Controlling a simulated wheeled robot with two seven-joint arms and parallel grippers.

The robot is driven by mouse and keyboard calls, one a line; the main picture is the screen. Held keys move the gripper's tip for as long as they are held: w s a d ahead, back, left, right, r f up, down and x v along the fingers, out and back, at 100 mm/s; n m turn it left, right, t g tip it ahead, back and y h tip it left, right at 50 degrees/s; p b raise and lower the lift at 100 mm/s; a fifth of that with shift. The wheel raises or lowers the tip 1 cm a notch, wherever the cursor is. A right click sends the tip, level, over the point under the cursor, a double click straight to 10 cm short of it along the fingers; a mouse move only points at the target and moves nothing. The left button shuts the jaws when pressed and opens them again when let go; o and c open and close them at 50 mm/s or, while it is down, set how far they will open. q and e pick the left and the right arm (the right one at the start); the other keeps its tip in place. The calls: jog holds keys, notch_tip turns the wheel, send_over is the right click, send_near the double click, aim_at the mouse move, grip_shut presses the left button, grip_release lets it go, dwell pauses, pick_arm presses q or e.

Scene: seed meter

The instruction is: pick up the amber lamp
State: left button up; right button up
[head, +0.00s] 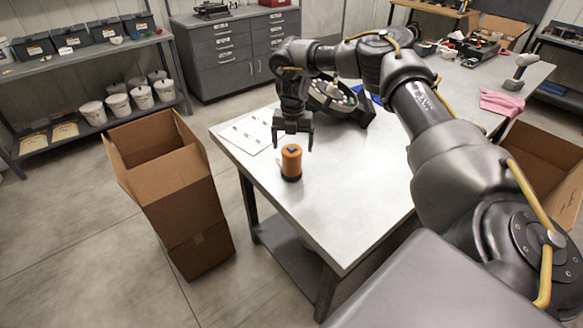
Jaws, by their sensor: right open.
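My left gripper is not in view.
A round tilted tray (335,100) with small parts stands behind the gripper. A white sheet (247,131) lies at the bench's left edge. An open cardboard box (180,205) stands on the floor to the left. The front of the bench top is clear.

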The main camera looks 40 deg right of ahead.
aim_at(292, 163)
jog(key=shift+s+f+p, duration=0.15)
jog(key=shift+f+p, duration=0.15)
jog(key=shift+p, duration=0.05)
jog(key=f, duration=0.2)
jog(key=f+p, duration=0.1)
jog(key=shift+a+f, duration=0.2)
jog(key=shift+f, duration=0.55)
jog(key=c, duration=1)
